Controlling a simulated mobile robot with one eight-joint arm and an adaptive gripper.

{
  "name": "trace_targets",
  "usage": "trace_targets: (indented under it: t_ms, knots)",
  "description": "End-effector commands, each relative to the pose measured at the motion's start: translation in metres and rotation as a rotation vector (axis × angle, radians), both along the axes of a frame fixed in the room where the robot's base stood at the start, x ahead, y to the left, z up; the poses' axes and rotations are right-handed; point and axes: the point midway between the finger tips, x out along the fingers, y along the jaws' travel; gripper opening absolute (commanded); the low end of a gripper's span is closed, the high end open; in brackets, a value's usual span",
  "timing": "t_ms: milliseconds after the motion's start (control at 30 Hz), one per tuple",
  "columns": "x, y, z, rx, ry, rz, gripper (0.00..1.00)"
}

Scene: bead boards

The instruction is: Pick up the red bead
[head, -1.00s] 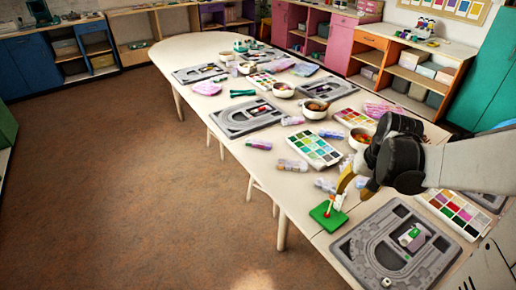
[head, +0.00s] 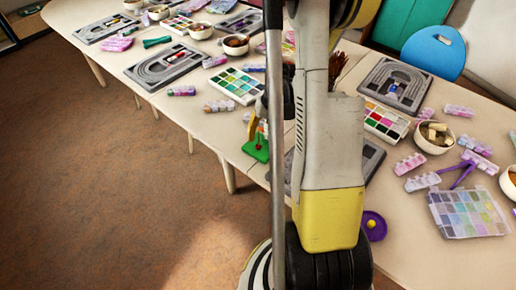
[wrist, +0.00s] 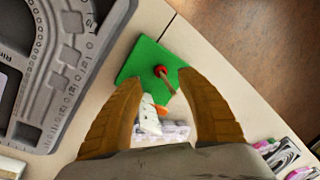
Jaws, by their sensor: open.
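The red bead (wrist: 160,71) shows in the wrist view above a square green base (wrist: 148,57), with a thin reddish rod running down from it. My gripper (wrist: 158,80) is open, its two tan fingers apart on either side of the bead and the rod. I cannot tell whether either finger touches them. A white piece with an orange part (wrist: 150,118) lies lower between the fingers. In the head view the green base (head: 257,151) sits near the table's left edge. My arm hides most of the gripper there, and the bead is not clear.
A grey bead board (wrist: 45,130) lies left of the green base in the wrist view. In the head view, a paint palette (head: 237,86), bead tubes (head: 219,106) and a purple dish (head: 373,225) are nearby. The table's front edge is close to the base.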

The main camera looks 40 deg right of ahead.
Motion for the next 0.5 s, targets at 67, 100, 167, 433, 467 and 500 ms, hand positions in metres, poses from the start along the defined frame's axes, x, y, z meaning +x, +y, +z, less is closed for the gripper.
trace_targets:
  t_ms: [67, 100, 167, 433, 467, 500]
  knots:
    - [0.0, 0.004, -0.016, 0.0, 0.0, 0.001, 0.45]
    - [0.0, 0.006, -0.023, 0.0, 0.0, 0.001, 0.45]
    - [0.002, 0.007, -0.033, 0.0, 0.0, 0.0, 0.45]
    - [0.003, 0.009, -0.041, 0.0, -0.001, -0.001, 0.45]
    - [0.003, 0.009, -0.041, 0.001, -0.001, 0.0, 0.45]
    - [0.003, 0.01, -0.041, 0.001, -0.001, 0.0, 0.42]
